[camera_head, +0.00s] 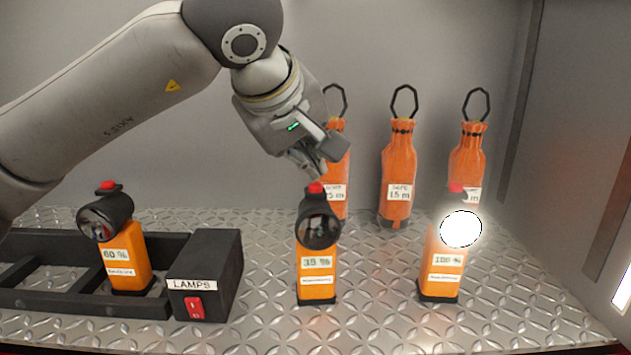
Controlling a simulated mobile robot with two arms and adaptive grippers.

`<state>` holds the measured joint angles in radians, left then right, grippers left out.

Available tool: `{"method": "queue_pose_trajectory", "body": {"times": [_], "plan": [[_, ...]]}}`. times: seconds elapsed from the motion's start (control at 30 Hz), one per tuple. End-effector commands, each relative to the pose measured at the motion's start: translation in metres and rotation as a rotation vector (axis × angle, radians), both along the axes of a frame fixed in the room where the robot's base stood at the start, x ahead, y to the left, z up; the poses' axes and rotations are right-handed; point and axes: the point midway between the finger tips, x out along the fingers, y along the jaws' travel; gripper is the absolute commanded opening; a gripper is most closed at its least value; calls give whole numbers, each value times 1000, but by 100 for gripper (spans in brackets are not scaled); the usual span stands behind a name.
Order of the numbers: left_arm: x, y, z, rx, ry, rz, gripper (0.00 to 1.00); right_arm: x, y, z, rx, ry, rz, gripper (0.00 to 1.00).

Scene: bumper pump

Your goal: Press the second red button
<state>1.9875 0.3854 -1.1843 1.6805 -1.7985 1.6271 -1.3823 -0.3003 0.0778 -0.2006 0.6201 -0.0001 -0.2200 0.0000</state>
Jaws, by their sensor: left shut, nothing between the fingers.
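Several red buttons top orange lamps. The left lamp (125,258), labelled 60 %, has a red button (107,185) and stands in the black tray. The middle lamp (316,277), labelled 39 %, has a red button (316,188) and a dark lens. The right lamp (441,264), labelled 100 %, has a red button (456,188) and its lens shines white. My left gripper (318,170) is shut and empty, its tips just above the middle lamp's button. I cannot tell whether they touch it. My right gripper is not in view.
A black LAMPS box (213,265) with a red switch (195,307) stands between the left and middle lamps, at the end of the black tray (65,302). Orange bags (398,178) with black loops stand at the back wall. The metal floor (380,320) is clear between the middle and right lamps.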

Motion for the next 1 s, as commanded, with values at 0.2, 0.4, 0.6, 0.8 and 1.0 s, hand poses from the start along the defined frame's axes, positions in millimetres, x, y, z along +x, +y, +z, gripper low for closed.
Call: {"method": "queue_pose_trajectory", "body": {"times": [0.2, 0.4, 0.6, 0.8, 1.0], "plan": [[0, 0, 15, 0, -1, 0, 0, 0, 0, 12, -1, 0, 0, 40], [0, 0, 36, -1, -1, -1, 0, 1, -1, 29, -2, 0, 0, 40], [0, 0, 56, -1, -1, -1, 0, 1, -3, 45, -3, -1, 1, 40], [0, 0, 61, 0, 0, 0, 0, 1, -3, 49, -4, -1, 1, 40], [0, 0, 60, 0, 0, 0, 0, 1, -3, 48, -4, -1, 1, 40]]}}
